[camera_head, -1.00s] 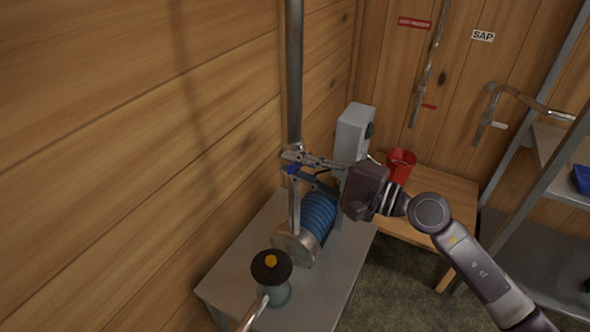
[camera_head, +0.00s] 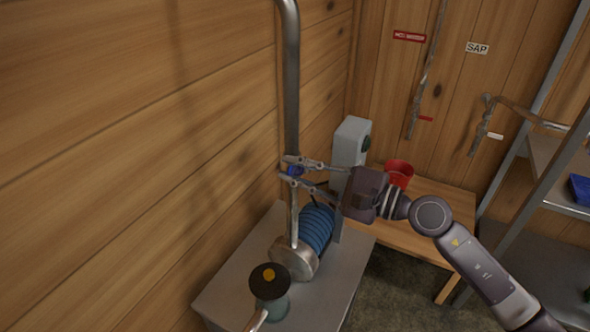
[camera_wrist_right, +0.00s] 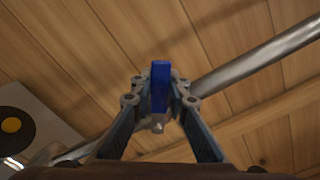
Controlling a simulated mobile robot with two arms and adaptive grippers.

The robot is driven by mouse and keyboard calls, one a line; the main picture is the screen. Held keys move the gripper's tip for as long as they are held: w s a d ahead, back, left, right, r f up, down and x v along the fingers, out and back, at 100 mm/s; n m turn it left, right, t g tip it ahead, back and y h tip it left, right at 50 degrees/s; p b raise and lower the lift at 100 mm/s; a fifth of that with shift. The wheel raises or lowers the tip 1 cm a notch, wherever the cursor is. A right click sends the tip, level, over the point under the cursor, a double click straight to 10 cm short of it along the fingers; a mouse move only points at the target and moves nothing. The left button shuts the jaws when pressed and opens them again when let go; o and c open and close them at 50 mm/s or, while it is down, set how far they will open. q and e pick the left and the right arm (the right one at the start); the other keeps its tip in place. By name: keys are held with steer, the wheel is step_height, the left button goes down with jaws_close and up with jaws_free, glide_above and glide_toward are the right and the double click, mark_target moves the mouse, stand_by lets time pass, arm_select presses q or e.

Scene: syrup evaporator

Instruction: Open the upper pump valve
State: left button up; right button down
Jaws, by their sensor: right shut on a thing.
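The upper pump valve has a small blue handle (camera_head: 295,171) on the upright steel pipe (camera_head: 291,90) above the pump. My right gripper (camera_head: 289,168) reaches in from the right, with its fingers shut on the blue handle. In the right wrist view the blue handle (camera_wrist_right: 160,85) stands upright between the two fingertips (camera_wrist_right: 160,100), crossing the line of the pipe (camera_wrist_right: 255,58) at a slant. The pump (camera_head: 317,228) has a blue ribbed body and a round steel head. My left gripper is not in view.
A black knob with an orange centre (camera_head: 269,280) stands in front of the pump on the grey stand (camera_head: 225,290). A grey box (camera_head: 350,140) and a red bucket (camera_head: 399,174) are behind my gripper. The wooden wall is close on the left; a shelf rack (camera_head: 555,165) stands right.

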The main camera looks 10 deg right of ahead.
steer(key=c, duration=1.8)
jaws_free()
steer(key=shift+c, duration=0.2)
steer(key=v, duration=1.2)
steer(key=shift+f, duration=0.1)
steer(key=shift+c, duration=0.6)
